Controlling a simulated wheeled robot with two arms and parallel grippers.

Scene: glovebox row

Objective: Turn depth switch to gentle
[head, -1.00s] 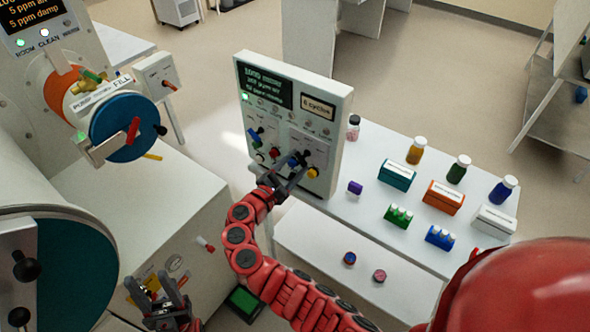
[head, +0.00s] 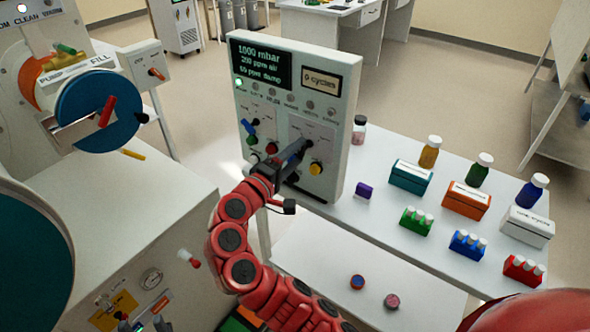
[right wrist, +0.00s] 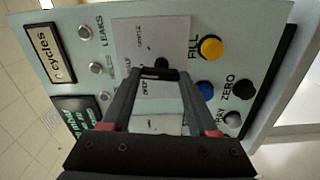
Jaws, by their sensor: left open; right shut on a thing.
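The control panel (head: 340,165) stands upright at the end of the white table. Its depth switch is a small black knob (right wrist: 162,63) on a pale plate (right wrist: 145,38) with printed labels, one seeming to read DEEP. My right gripper (head: 302,150) reaches the panel front, its dark fingers shut on the switch; in the right wrist view its fingertips (right wrist: 155,75) meet at the knob. The fingers hide part of the knob and plate, so I cannot tell which label it points to. My left gripper (head: 148,325) is open and mostly cut off by the bottom edge.
A yellow FILL button (right wrist: 209,48), a blue knob (right wrist: 203,88) and a black ZERO knob (right wrist: 238,90) sit close beside the fingers. Bottles, boxes and vial racks stand on the table (head: 385,225) to the right. The glovebox (head: 150,200) is on the left.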

